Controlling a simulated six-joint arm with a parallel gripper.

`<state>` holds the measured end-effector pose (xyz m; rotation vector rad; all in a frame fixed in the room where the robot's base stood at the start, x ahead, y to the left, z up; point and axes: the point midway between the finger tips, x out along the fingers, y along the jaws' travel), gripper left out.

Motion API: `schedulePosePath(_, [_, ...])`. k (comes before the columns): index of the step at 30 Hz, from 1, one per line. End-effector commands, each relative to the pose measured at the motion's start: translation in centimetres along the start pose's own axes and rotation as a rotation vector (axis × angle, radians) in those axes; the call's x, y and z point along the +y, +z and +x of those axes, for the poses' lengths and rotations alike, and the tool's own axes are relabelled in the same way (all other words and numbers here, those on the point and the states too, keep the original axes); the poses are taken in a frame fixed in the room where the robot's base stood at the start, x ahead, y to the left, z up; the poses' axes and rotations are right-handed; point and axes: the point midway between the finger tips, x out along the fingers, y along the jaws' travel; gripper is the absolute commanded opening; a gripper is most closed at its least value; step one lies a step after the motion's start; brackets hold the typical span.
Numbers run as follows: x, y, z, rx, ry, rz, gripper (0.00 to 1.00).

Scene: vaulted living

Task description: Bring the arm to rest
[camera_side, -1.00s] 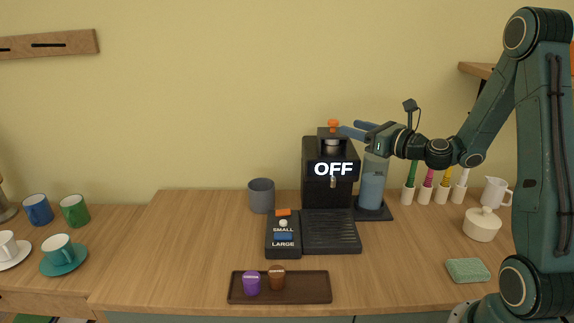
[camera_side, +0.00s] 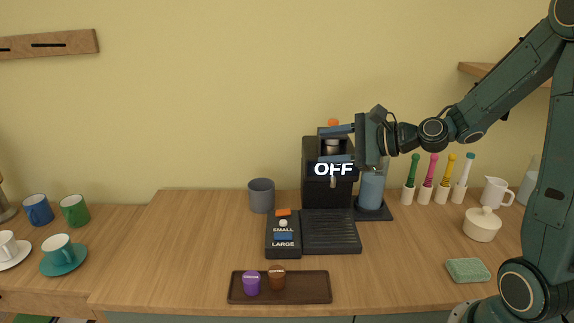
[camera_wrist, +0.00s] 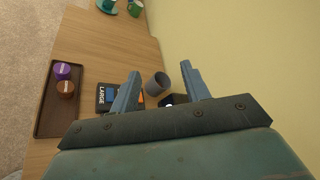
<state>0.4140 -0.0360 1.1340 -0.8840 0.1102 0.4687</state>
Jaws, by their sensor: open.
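My gripper (camera_side: 338,144) is open and empty in the side view, its two blue fingers pointing left, one above the other, in front of the upper part of the black coffee machine (camera_side: 312,185). The machine's display reads OFF, and an orange knob (camera_side: 333,123) shows at its top. In the wrist view, my gripper's fingers (camera_wrist: 160,90) are spread wide with nothing held between them. A grey cup (camera_wrist: 158,83) appears between and beyond them. Whether a finger touches the machine I cannot tell.
A dark tray (camera_side: 315,288) holds a purple capsule (camera_side: 251,284) and a brown capsule (camera_side: 277,279). The grey cup (camera_side: 261,196) stands left of the machine. Several coloured tubes, a white pitcher (camera_side: 496,192), a lidded pot (camera_side: 482,225) and a green sponge (camera_side: 468,270) stand to the right.

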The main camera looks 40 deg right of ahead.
Motion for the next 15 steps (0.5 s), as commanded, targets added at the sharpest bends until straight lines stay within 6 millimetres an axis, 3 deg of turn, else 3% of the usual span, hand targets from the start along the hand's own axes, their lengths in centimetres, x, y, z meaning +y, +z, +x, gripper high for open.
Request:
schedulePosePath(1, [0.9,1.2,-0.1,0.002,0.048,-0.109,0.46])
schedulePosePath(6, [4.0,3.4,-1.2,0.023,0.211,-0.467,0.46])
schedulePosePath(15, [7.7,5.3,-5.2,0.039,0.475,-1.04,0.46])
